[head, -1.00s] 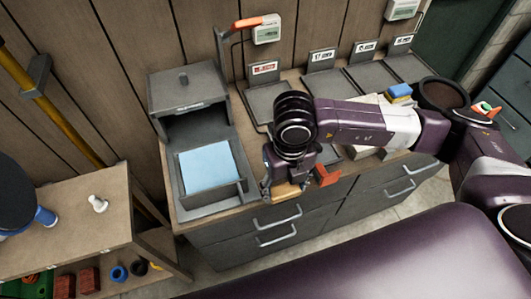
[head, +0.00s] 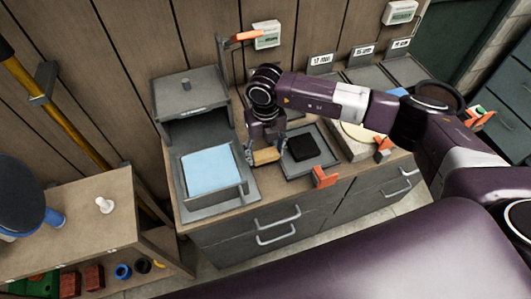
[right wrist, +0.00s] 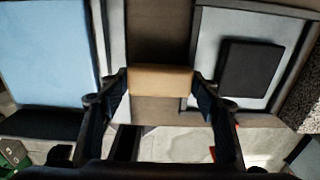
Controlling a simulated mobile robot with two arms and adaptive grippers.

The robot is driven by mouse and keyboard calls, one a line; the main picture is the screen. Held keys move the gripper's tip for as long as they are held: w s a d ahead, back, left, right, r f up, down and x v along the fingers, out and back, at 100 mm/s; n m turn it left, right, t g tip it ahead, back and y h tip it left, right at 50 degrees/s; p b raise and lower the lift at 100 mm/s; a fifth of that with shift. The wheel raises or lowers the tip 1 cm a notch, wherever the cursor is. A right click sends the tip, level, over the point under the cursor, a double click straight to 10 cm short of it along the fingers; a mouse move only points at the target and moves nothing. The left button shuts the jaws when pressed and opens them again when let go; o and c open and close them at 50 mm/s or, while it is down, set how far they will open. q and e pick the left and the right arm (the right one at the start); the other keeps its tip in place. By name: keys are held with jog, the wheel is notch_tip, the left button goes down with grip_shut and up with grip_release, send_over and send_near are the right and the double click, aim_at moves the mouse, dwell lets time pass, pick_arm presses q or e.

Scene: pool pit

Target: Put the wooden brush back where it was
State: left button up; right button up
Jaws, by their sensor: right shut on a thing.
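The wooden brush (head: 265,156) is a tan block held in my right gripper (head: 265,153). In the right wrist view the brush (right wrist: 160,81) lies crosswise between the two fingertips, which press on its ends. Its underside is hidden. The gripper is over the counter strip between the grey box with the light blue pad and a grey tray with a black block. Whether the brush touches the counter I cannot tell. My left gripper is not in view.
The light blue pad (head: 211,170) lies in the open grey box. The black block (head: 303,147) sits on the grey tray (head: 322,164), with an orange piece (head: 325,177) at the front edge. A small wooden table (head: 80,215) stands at left, with a white peg (head: 104,205).

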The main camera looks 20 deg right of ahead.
aim_at(266, 153)
jog(key=shift+f, duration=0.9)
jog(key=o, duration=1.1)
jog(key=shift+r, duration=0.15)
jog(key=shift+r, duration=0.2)
notch_tip(266, 153, up, 12)
jog(key=b, duration=0.2)
jog(key=shift+f+b, duration=0.15)
jog(key=shift+b, duration=0.15)
